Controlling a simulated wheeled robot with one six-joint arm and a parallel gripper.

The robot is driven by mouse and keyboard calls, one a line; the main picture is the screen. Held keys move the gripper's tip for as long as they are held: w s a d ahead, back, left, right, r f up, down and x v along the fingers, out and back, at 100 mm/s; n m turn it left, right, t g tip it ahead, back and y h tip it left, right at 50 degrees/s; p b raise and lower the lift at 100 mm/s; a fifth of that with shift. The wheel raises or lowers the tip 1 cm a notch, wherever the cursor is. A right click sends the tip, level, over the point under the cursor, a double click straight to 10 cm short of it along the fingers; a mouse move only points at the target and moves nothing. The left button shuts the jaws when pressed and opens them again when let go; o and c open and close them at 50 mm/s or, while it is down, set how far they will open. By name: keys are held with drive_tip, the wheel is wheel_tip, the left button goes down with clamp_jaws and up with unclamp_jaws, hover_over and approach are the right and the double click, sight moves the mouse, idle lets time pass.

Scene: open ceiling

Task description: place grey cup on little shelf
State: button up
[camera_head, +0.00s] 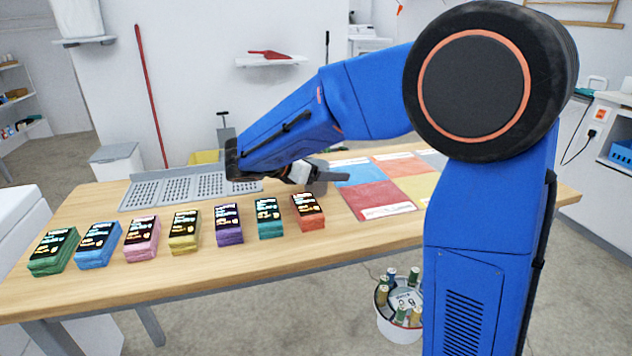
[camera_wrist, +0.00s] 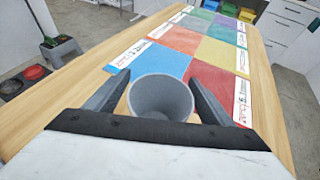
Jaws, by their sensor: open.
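The grey cup (camera_wrist: 160,100) stands upright on the wooden table, its open mouth facing the wrist camera. My gripper (camera_wrist: 158,82) is open, with one dark finger on each side of the cup; I cannot tell whether they touch it. In the head view my gripper (camera_head: 322,176) is low over the table, and the cup is mostly hidden behind it. A small white wall shelf (camera_head: 272,62) holds a red dustpan. Another small shelf (camera_head: 85,41) at upper left carries a white container. I cannot tell which is the little shelf.
Several coloured card stacks (camera_head: 228,224) line the table's front edge. A grey perforated rack (camera_head: 175,188) lies behind them. Coloured mats (camera_head: 378,195) lie right of my gripper. A bucket of cans (camera_head: 398,325) stands on the floor. A red pole (camera_head: 150,95) leans against the wall.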

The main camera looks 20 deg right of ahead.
drive_tip(key=c, duration=1.2)
drive_tip(key=shift+r, duration=0.1)
wheel_tip(320, 180, up, 10)
